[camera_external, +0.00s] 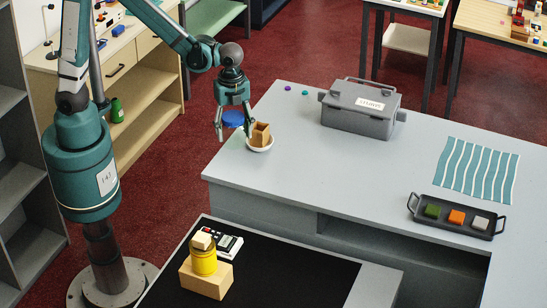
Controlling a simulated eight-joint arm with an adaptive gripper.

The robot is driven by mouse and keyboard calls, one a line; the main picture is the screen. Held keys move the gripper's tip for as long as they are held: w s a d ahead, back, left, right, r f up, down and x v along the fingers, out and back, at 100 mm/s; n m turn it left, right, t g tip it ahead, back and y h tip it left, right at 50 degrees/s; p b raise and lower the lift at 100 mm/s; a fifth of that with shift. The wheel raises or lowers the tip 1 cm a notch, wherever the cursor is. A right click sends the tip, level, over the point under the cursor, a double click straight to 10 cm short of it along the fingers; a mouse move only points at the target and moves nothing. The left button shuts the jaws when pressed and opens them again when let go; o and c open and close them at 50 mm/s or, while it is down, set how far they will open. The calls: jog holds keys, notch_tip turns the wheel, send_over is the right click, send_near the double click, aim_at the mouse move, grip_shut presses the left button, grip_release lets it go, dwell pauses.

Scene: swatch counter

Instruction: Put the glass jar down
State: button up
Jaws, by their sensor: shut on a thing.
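My gripper (233,130) hangs pointing down by the far left edge of the grey counter (310,190), just left of and behind a small white dish (259,148). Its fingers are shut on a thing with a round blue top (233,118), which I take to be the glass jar. The jar's clear body is hard to make out between the fingers. Whether its bottom touches anything cannot be told from this view.
The dish holds a brown wooden block (261,130) close to the right finger. A grey toolbox (361,107), a striped teal cloth (476,170) and a black tray (457,216) with coloured blocks lie further right. A yellow cylinder (204,262) stands on a wooden block in front. The counter's middle is clear.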

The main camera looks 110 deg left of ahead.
jog(key=shift+f, duration=0.25)
jog(key=shift+f, duration=2.8)
jog(key=shift+f, duration=0.1)
jog(key=shift+f, duration=2)
jog(key=shift+f, duration=0.1)
jog(key=o, duration=1)
jog(key=shift+o, duration=0.4)
jog(key=shift+r, duration=6.15)
